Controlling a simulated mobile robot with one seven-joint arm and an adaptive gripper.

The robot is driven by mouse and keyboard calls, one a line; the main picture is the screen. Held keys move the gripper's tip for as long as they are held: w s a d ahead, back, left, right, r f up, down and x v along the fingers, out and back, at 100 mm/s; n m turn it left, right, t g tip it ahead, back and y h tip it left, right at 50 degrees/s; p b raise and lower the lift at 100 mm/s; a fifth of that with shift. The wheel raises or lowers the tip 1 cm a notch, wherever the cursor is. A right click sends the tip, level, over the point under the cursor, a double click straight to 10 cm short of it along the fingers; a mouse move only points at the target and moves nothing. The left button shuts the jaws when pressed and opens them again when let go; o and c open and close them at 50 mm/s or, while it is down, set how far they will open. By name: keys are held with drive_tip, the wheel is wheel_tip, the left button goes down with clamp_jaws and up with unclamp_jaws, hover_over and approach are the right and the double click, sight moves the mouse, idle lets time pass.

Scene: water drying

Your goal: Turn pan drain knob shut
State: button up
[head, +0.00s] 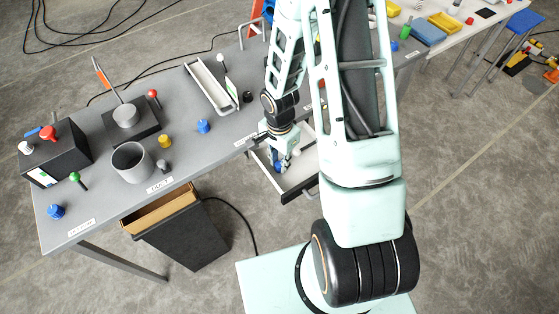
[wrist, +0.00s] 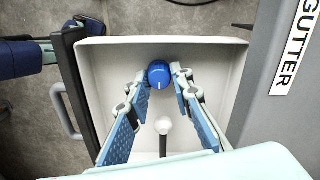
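The drain pan is a shallow white tray with a dark front and a handle; it shows in the wrist view (wrist: 112,62) and beside the grey bench in the head view (head: 300,176). A blue round knob (wrist: 159,74) with a white pointer line sits inside it near one wall; it also shows in the head view (head: 279,167). The line points toward the bottom of the wrist view. My gripper (wrist: 160,80) is open, pointing down into the pan, with one fingertip on each side of the knob. Whether the fingertips touch it is unclear.
A label reading GUTTER (wrist: 293,48) lies on the bench beside the pan. The grey bench (head: 185,182) holds a grey cup (head: 132,163), several coloured knobs and a white trough (head: 209,88). A dark bin (head: 185,232) stands below.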

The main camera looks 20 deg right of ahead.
clamp_jaws()
drive_tip(key=n+b, duration=0.2)
drive_tip(key=n, duration=0.2)
drive_tip(key=shift+n, duration=0.4)
drive_tip(key=n+b, duration=0.1)
drive_tip(key=n, duration=1.2)
drive_tip(key=shift+a, duration=0.1)
idle(0.4)
